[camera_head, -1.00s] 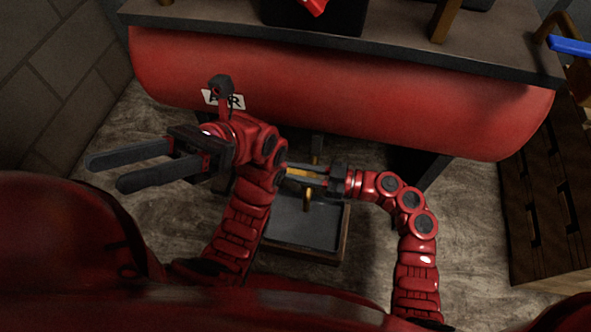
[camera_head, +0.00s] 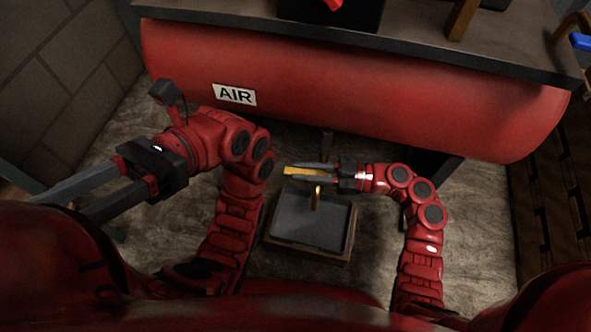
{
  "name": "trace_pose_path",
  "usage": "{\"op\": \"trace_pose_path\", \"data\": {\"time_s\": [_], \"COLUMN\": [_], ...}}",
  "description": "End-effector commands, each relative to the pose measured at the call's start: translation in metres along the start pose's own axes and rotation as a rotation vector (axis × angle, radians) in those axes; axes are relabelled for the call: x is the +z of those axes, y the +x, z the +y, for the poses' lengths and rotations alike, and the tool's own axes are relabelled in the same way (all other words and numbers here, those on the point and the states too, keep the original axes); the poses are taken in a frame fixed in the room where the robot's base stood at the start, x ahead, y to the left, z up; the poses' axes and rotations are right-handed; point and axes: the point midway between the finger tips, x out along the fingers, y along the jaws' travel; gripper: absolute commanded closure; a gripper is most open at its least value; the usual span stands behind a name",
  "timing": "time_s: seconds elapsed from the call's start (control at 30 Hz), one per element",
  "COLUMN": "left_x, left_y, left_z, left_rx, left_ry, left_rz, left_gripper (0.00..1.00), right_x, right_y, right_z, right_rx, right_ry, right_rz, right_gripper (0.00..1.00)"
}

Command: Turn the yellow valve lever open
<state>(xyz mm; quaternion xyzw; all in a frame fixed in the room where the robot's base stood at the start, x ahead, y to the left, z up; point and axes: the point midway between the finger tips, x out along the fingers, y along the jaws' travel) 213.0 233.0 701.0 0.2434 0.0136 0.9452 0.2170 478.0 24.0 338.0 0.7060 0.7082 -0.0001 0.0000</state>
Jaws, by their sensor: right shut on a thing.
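The yellow valve lever (camera_head: 292,171) lies roughly level below the red air tank (camera_head: 350,90), pointing left in the picture. A brass-coloured pipe piece (camera_head: 317,195) stands just below it, over the tray. My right gripper (camera_head: 296,171) comes in from the right and is shut on the yellow lever, its fingers lying along either side of it. My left gripper (camera_head: 70,200) is at the left, apart from the lever, with its two fingers spread and nothing between them. The valve body is mostly hidden behind my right gripper.
A dark shallow tray (camera_head: 268,238) with a brown rim sits on the floor under the lever. A dark bench top (camera_head: 400,45) runs above the tank.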

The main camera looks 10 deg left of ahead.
Motion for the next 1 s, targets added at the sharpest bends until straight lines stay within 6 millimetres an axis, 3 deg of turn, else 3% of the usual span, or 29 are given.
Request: {"op": "trace_pose_path", "data": {"time_s": [0.17,0.2,0.33,0.87,1.0], "left_x": [0.000,0.001,0.001,0.001,0.002], "left_y": [0.000,0.000,0.000,-0.001,0.000], "left_z": [0.000,0.000,0.000,0.000,0.001], "left_rx": [0.001,0.001,0.002,0.002,0.002], "left_ry": [0.001,0.001,0.001,0.001,0.001], "left_rz": [-0.003,-0.003,-0.003,-0.005,-0.005], "left_gripper": [0.50,0.50,0.50,0.50,0.50], "right_x": [0.000,0.000,0.000,0.000,-0.001], "right_y": [0.000,0.000,0.000,0.001,0.010], "right_z": [0.001,0.001,0.000,0.000,-0.001], "right_rx": [0.002,0.001,0.001,-0.001,-0.005], "right_ry": [0.000,0.000,0.000,0.000,0.000], "right_rz": [-0.001,-0.001,-0.001,-0.001,-0.001], "right_gripper": [1.00,0.70,0.46,0.45,0.45]}}
